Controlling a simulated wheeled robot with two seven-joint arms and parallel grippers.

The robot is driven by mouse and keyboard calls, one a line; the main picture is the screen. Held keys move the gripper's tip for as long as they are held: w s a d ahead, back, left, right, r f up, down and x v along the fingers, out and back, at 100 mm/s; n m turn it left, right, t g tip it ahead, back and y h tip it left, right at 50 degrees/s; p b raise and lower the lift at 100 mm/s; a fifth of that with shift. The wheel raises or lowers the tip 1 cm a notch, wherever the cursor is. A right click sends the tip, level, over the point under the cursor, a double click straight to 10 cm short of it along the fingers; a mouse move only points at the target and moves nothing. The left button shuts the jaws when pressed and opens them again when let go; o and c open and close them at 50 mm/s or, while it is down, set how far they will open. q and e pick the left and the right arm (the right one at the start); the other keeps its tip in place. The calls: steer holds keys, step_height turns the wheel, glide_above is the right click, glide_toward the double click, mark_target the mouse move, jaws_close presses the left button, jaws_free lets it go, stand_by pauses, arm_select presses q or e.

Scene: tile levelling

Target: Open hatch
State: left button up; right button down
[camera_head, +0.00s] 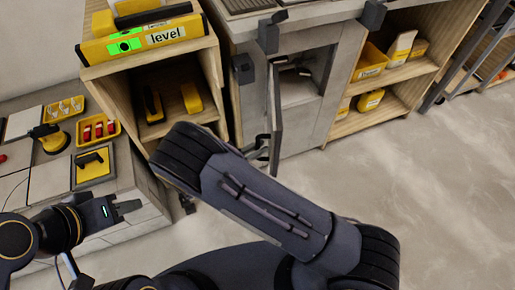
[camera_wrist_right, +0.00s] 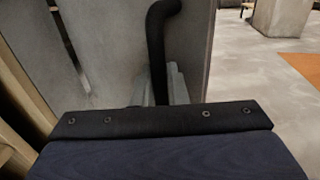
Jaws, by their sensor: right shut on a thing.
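The grey hatch (camera_head: 275,120) stands swung out from the cabinet front in the head view, seen nearly edge-on, with the dark cavity (camera_head: 302,75) showing beside it. Its grey face (camera_wrist_right: 190,45) fills the middle of the right wrist view. The black bar handle (camera_wrist_right: 160,40) runs down from a bend at the top to my right gripper (camera_wrist_right: 168,88), which is shut on it. In the head view my right arm hides most of that gripper. My left gripper (camera_head: 128,207) is over the tiled bench at lower left, away from the hatch; its finger gap is unclear.
A yellow level (camera_head: 145,40) lies on the wooden shelf unit left of the cabinet. Shelves with yellow boxes (camera_head: 370,62) stand right of it. The tiled bench holds a yellow tray (camera_head: 97,130) and tools. The floor (camera_head: 420,180) at right is clear.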

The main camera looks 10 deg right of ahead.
arm_select(q)
steer(key=shift+w+a, duration=0.1)
steer(key=shift+a, duration=0.25)
arm_select(e)
steer(key=shift+w+a, duration=0.2)
steer(key=shift+a, duration=0.15)
steer(key=c, duration=1.8)
jaws_free()
arm_select(q)
steer(key=shift+r, duration=0.25)
arm_select(e)
steer(key=v, duration=0.7)
steer(key=shift+s+a, duration=0.1)
steer(key=shift+a, duration=0.25)
